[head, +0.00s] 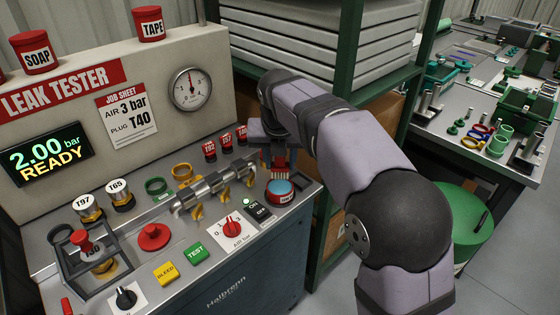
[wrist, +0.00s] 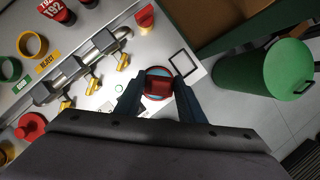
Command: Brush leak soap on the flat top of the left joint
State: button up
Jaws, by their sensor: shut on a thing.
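My gripper (head: 280,155) is at the right end of the tester bench, above a round pot (head: 281,192) with a blue top and a red, labelled side. In the wrist view my gripper (wrist: 159,88) is shut on a red block (wrist: 158,83), which looks like the brush's handle. The block covers the middle of the pot's blue top (wrist: 150,71); I cannot tell whether the brush touches it. The grey metal pipe (head: 215,185) with yellow valve handles lies left of my gripper. Its left joint (head: 195,193) is clear of my gripper; the pipe also shows in the wrist view (wrist: 75,72).
Red plugs (head: 227,139) stand behind the pipe. A red dial (head: 232,227) and green test button (head: 195,252) are in front. The gauge panel (head: 190,88) rises behind. A green bin (wrist: 275,70) stands on the floor to the right.

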aim_at(280, 168)
jog(key=shift+f+b, duration=1.6)
jog(key=shift+f, duration=0.55)
dwell(0.6)
notch_tip(280, 168, up, 7)
jog(key=p, duration=0.7)
jog(key=shift+p, duration=0.35)
dwell(0.9)
